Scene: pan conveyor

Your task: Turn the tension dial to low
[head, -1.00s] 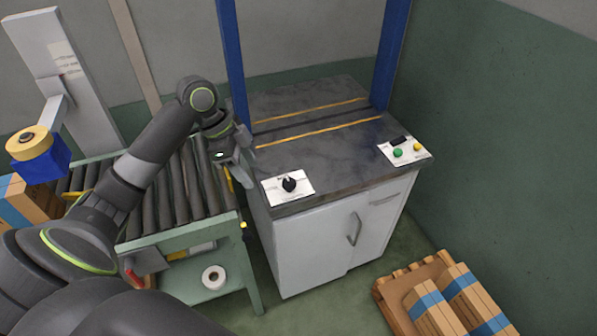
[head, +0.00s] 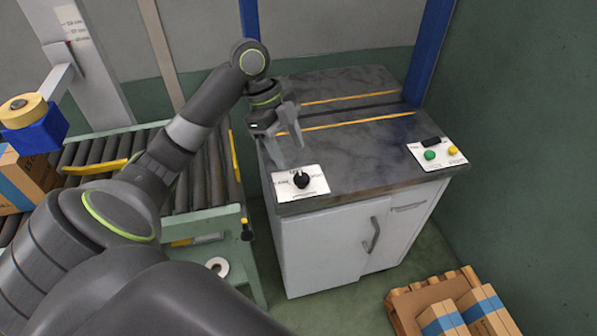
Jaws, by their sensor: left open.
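The tension dial (head: 301,180) is a black knob on a white plate (head: 318,185) at the front left corner of the dark machine top. The plate has small lettering around the knob, too small to read. My left gripper (head: 289,150) is open and empty, its fingers pointing down just behind and slightly left of the dial. It appears apart from the knob. My right gripper is not in view.
A panel with a green button (head: 430,155) and a yellow button (head: 452,149) sits at the machine's right. Blue posts (head: 430,50) rise from the machine. A roller conveyor (head: 200,175) stands left; boxes on a pallet (head: 405,305) lie front right.

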